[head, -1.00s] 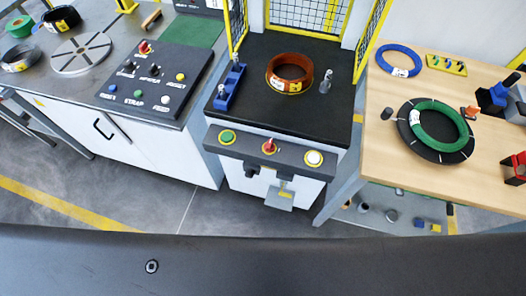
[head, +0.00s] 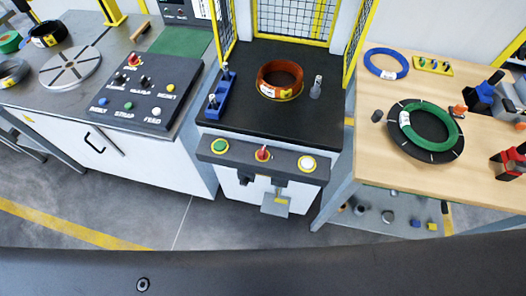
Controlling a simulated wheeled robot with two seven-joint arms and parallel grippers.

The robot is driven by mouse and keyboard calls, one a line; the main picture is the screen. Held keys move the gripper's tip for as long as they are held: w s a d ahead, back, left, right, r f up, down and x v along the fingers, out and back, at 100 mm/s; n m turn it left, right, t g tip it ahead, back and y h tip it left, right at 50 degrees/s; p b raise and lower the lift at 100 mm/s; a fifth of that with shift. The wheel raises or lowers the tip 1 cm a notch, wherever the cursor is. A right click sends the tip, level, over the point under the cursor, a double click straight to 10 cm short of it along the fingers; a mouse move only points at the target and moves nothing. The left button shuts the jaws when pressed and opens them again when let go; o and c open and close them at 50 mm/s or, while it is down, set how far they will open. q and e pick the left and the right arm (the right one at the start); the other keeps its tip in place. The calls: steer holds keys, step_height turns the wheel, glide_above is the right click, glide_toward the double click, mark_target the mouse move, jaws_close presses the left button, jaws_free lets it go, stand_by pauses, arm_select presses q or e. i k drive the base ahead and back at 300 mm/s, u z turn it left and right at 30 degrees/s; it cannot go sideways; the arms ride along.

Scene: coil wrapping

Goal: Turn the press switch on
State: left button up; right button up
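The press (head: 310,120) stands in the middle of the head view with a black top and a dark control bar (head: 235,151) along its front edge. On the bar sit a green button (head: 219,146) at left, a red-handled switch (head: 263,154) in the middle and a white button (head: 307,163) at right. The red handle points roughly upward; I cannot tell from it whether the switch is on or off. Neither of my grippers is in view. Nothing covers the bar's controls.
An orange-brown coil (head: 279,81) lies on the press top beside a blue holder (head: 217,100). A second button panel (head: 145,91) stands on the left bench. A wooden table (head: 378,165) at right bears a green coil (head: 428,132) and tools. Yellow-framed guards flank the press's back.

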mark_target(262, 155)
steer(key=z, duration=2.35)
steer(key=k, duration=0.5)
steer(key=u, duration=0.6)
